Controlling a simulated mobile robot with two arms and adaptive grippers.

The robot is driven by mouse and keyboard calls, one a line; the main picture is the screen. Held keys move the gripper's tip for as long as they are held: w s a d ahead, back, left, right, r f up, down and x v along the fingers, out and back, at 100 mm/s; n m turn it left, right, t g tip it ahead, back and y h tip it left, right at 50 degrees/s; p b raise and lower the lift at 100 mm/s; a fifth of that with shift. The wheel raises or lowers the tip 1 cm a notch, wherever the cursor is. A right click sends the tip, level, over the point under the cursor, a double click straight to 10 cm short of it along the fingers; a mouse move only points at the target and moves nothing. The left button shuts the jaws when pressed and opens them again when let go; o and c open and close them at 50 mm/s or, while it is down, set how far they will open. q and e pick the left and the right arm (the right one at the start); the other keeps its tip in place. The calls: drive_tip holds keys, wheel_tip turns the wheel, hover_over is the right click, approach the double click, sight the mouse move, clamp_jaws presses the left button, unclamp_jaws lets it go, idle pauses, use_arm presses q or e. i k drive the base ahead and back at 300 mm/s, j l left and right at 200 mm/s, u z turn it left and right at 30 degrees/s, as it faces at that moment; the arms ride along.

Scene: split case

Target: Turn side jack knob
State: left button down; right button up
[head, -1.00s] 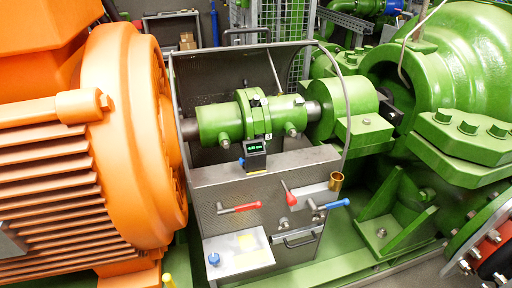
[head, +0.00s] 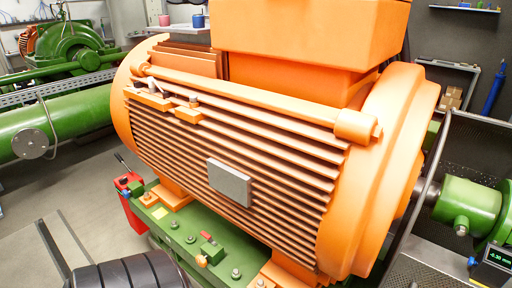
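The large orange motor (head: 235,130) fills the middle of the head view, on a green base (head: 185,236). On the base's near edge is a small green block (head: 212,251) with a red top and a pale orange knob-like end (head: 201,262). Near the motor's left foot is a small blue knob-like part (head: 127,194). I cannot tell which of these is the side jack knob. Neither of my grippers is in view.
A red box (head: 128,182) with a dark handle stands at the base's left end. Grey bars (head: 62,245) and a black ribbed shape (head: 130,273) are at bottom left. The green coupling (head: 468,203) and a lit gauge (head: 494,258) are at right. Grey floor shows at left.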

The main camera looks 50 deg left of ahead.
sight(201, 260)
drive_tip(key=u, duration=2.15)
drive_tip(key=k+j+u, duration=0.15)
drive_tip(key=k+j, duration=0.25)
drive_tip(key=j, duration=0.15)
